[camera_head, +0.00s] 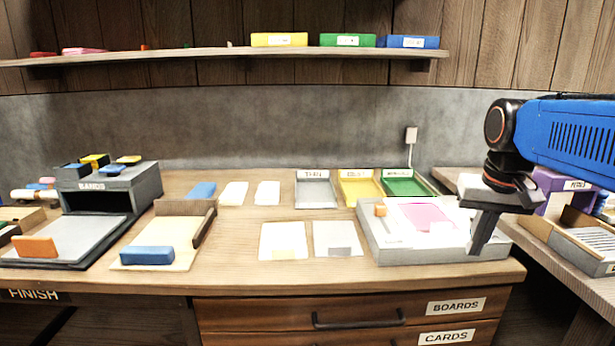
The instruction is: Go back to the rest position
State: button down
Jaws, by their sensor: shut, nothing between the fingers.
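My gripper (477,246) hangs at the right, fingers pointing down, in front of the right end of a light grey block-like tray (490,250). It is shut and empty. I cannot tell whether its tips touch the tray. My blue arm (575,135) reaches in from the right edge. A pink sheet (428,217) and a small orange block (380,210) lie on the grey tray.
Grey, yellow (360,188) and green (405,184) trays stand at the back. Two pale cards (283,238) lie mid-table. A blue block (147,255) sits on a board at left, beside a grey bands box (146,180). A purple box (560,182) is behind my gripper.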

jog(key=s+a+f+n+t, duration=0.1)
jog(key=s+a+f, duration=0.1)
jog(key=s+f, duration=0.5)
jog(key=s+a+f+n+t, duration=0.1)
jog(key=s+a+f, duration=0.2)
jog(key=s+f, duration=0.4)
jog(key=shift+s+a+f+n, duration=0.15)
jog(key=shift+s+a+n, duration=0.05)
jog(key=shift+s+n, duration=0.25)
jog(key=w+d+r+m+g, duration=0.1)
jog(key=w+d+r+m, duration=0.25)
jog(key=w+r, duration=0.5)
jog(key=w+d+r+m+g, duration=0.1)
jog(key=w+d+r+m, duration=0.1)
jog(key=w+r+m, duration=0.6)
jog(key=w+d+r+m+g, duration=0.2)
jog(key=w+d+r+m, duration=0.4)
jog(key=w+d+r, duration=0.4)
jog(key=w+r, duration=0.1)
jog(key=w, duration=0.2)
jog(key=shift+w+r, duration=0.3)
jog(key=shift+r, duration=0.1)
jog(key=shift+s+d, duration=0.1)
jog(key=shift+s, duration=0.05)
